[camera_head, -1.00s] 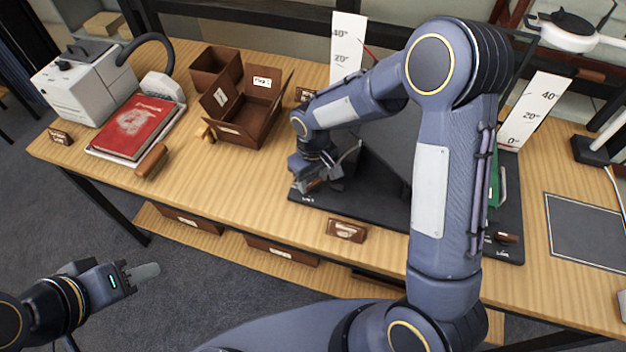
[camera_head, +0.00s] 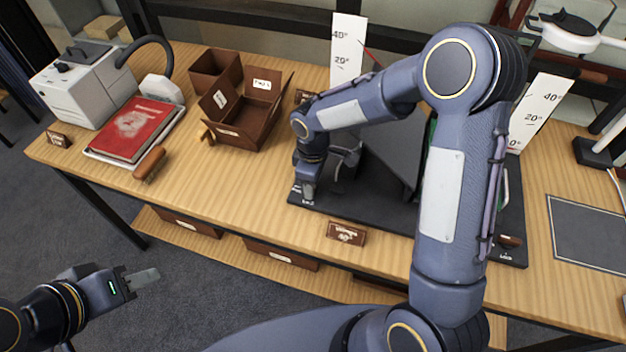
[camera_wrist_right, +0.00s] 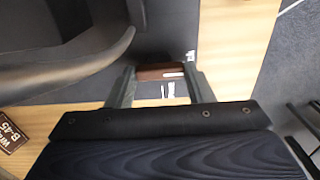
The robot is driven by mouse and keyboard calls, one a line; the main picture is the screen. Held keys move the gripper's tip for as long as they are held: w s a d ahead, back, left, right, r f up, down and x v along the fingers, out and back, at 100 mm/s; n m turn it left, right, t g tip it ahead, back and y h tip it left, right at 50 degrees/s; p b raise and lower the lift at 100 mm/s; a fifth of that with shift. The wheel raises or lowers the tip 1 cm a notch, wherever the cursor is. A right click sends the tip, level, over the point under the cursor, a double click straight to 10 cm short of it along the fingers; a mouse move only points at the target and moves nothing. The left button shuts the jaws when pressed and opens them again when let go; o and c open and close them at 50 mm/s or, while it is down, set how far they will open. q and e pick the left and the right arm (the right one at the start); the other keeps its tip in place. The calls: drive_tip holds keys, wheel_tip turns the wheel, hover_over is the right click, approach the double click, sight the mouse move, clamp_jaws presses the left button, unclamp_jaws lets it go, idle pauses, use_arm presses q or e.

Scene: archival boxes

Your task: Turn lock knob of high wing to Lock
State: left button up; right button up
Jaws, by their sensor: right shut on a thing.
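The black cradle base (camera_head: 375,203) stands on the wooden table with dark wings raised on it. My right gripper (camera_head: 308,194) points down at the base's front left corner. In the right wrist view its two fingers (camera_wrist_right: 160,80) are shut on a brown lock knob (camera_wrist_right: 160,72), with white marking beside it. The head view hides most of this knob behind the gripper, and its exact setting is not readable. A second brown knob (camera_head: 510,241) is at the base's front right corner. My left gripper (camera_head: 140,279) is away from the table at lower left; its opening is unclear.
White angle scales stand behind the left wing (camera_head: 347,50) and at the right (camera_head: 540,108). A brown label block (camera_head: 346,233) sits in front of the base. An open brown box (camera_head: 250,112), a red book (camera_head: 137,128) and a white machine (camera_head: 80,85) are left.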

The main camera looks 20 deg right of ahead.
idle(0.4)
drive_tip(key=o, duration=1)
drive_tip(key=shift+r, duration=0.1)
wheel_tip(320, 180, up, 8)
drive_tip(key=shift+f, duration=0.15)
